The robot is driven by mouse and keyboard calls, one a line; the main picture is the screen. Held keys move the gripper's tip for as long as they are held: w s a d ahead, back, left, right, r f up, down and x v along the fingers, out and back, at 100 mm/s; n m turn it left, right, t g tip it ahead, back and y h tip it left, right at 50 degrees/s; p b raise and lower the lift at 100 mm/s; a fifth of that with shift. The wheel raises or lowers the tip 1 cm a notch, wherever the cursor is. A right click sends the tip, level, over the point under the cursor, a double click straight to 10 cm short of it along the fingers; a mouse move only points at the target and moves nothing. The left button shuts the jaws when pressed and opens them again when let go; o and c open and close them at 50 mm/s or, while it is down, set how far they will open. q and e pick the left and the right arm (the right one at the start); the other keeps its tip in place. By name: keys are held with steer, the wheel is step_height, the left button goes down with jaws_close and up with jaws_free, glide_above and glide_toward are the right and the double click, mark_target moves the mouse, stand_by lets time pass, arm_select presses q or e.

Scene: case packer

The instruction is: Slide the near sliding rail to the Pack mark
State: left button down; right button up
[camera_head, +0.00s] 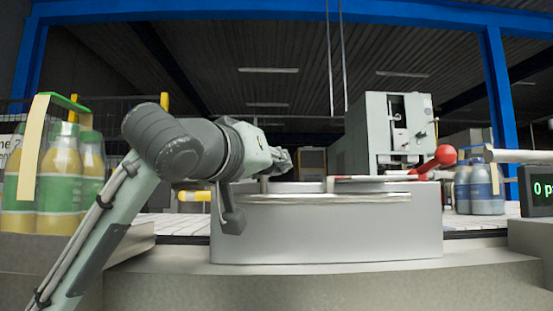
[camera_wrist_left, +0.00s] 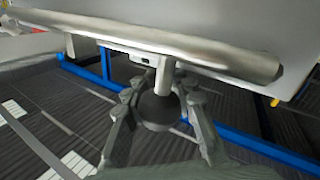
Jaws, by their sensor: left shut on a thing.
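The near sliding rail shows in the left wrist view as a long pale bar (camera_wrist_left: 205,57), with a short light post and a round dark knob (camera_wrist_left: 160,110) sticking out from it. My left gripper (camera_wrist_left: 162,98) has its fingers on both sides of this knob and is shut on it. In the head view my left gripper (camera_head: 283,162) is at the left part of the top of a grey metal housing (camera_head: 325,235); its fingertips are partly hidden by my arm. I cannot make out a Pack mark in either view. My right gripper is not in view.
Juice bottles with a green carrier (camera_head: 60,180) stand at the left. Blue-grey bottles (camera_head: 480,190) stand at the right, near a red ball-ended lever (camera_head: 438,158) and a display (camera_head: 541,190). A grey machine cabinet (camera_head: 375,130) rises behind the housing.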

arm_select(q)
steer(key=c, duration=1.3)
jaws_free()
steer(key=v, duration=1.2)
